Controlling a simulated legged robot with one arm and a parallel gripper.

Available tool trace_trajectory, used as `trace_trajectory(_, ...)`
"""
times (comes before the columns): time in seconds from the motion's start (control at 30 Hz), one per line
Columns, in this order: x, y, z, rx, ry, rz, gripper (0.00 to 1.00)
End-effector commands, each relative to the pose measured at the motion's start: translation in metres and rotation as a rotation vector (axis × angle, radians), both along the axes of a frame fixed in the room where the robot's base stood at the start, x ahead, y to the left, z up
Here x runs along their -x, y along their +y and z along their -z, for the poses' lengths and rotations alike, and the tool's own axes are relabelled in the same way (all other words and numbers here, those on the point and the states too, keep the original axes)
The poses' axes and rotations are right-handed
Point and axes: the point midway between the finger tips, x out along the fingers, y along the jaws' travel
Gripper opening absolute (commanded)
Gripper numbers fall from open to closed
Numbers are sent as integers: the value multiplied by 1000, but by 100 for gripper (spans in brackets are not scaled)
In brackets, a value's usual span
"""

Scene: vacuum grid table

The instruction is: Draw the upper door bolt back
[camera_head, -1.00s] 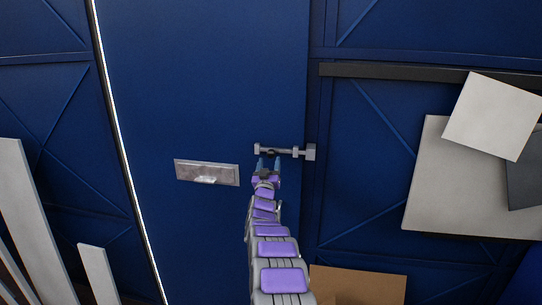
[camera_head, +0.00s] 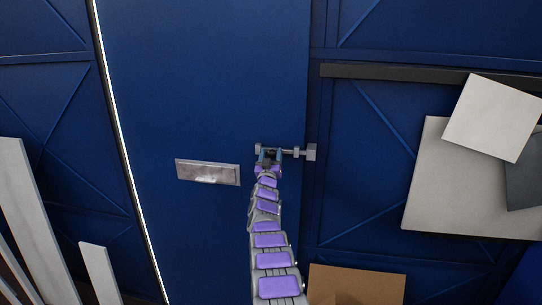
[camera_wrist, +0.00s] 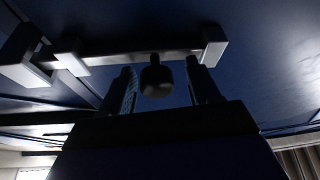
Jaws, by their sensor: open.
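The door bolt (camera_head: 298,152) is a grey horizontal bar with blocks along it, at the right edge of the blue door (camera_head: 200,80). In the wrist view the bolt's bar (camera_wrist: 130,47) runs across the top, and a dark rounded knob (camera_wrist: 156,78) hangs below it. My gripper (camera_head: 269,154) is at the left part of the bolt and hides some of it. In the wrist view the fingers of my gripper (camera_wrist: 162,86) are open, one on each side of the knob. They appear apart from it.
A pale metal plate (camera_head: 208,173) is on the door left of the bolt. Light panels (camera_head: 492,117) and a dark horizontal rail (camera_head: 430,73) are on the right. Pale boards (camera_head: 30,215) lean at the left, and a brown board (camera_head: 356,285) is low on the right.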

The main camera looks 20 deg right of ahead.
Motion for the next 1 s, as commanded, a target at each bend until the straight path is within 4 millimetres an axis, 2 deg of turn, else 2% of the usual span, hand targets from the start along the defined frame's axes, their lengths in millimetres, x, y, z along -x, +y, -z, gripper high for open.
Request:
trace_trajectory(0.33, -1, -1, 0, 0, 0, 0, 60)
trace_trajectory(0.9, -1, -1, 0, 0, 0, 0, 6)
trace_trajectory(1.0, -1, -1, 0, 0, 0, 0, 0)
